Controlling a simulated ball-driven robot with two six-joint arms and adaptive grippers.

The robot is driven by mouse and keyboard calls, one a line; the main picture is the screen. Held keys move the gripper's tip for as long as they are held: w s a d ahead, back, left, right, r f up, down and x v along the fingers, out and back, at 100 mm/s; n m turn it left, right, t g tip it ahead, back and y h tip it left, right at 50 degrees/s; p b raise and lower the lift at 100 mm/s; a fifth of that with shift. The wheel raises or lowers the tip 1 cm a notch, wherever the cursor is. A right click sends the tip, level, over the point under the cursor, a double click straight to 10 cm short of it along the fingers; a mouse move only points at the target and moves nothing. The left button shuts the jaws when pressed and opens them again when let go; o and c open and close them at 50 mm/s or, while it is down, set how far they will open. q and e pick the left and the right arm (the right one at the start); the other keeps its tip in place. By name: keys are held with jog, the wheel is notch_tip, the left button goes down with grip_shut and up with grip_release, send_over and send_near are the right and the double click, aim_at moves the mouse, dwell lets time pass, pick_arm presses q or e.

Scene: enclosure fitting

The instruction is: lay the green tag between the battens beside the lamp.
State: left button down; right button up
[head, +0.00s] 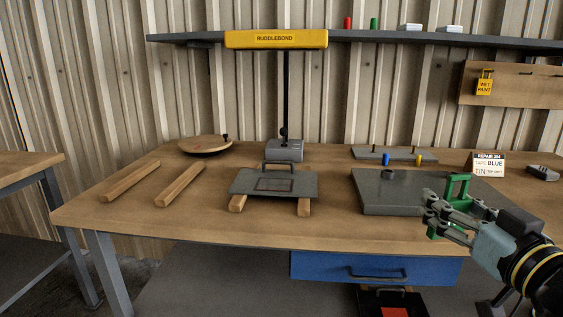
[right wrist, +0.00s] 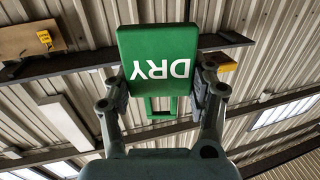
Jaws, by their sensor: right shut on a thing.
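My right gripper (head: 432,210) is shut on the green tag (head: 458,188) and holds it above the right part of the bench. In the right wrist view the tag (right wrist: 158,48) shows the word DRY upside down between the fingers, with a green loop behind it. Two bare wooden battens, the left one (head: 130,181) and the right one (head: 181,184), lie apart on the left of the bench. Two more battens (head: 304,207) lie under a grey plate with a handle (head: 245,182). The lamp (head: 285,151) with its yellow head stands behind the plate. My left gripper is not in view.
A thick grey slab (head: 390,195) lies just left of my right gripper. A round wooden disc (head: 205,144) is at the back left. A small peg rack (head: 380,154) and a card (head: 488,164) stand behind. A yellow tag (head: 485,84) hangs on the wall board.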

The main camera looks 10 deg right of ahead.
jog(key=s+a+r+n+g+y, duration=0.2)
jog(key=a+r+n+y, duration=0.3)
jog(key=a+y, duration=0.3)
jog(key=s+a+r, duration=0.1)
jog(key=a, duration=0.1)
jog(key=shift+s+a+n+y, duration=0.15)
jog(key=shift+a+n+y, duration=0.2)
jog(key=shift+n+y, duration=0.05)
jog(key=shift+f, duration=0.15)
jog(key=w+d+f+m+h, duration=0.1)
jog(key=d+h, duration=0.1)
jog(key=w+d+f+m+t+h, duration=0.1)
jog(key=d+f+m+h, duration=0.1)
jog(key=d, duration=0.1)
jog(key=w+d+f+m+h, duration=0.1)
jog(key=d+f+h, duration=0.1)
jog(key=d, duration=0.1)
jog(key=shift+f+t+h, duration=0.15)
jog(key=shift+t+h, duration=0.15)
jog(key=shift+t, duration=0.1)
jog(key=d+m+h, duration=0.4)
jog(key=d+h, duration=0.2)
jog(key=d, duration=0.3)
jog(key=shift+w+d+r+m+h, duration=0.2)
jog(key=shift+w+r+m+h, duration=0.1)
jog(key=shift+w+r, duration=0.1)
jog(key=shift+w, duration=0.1)
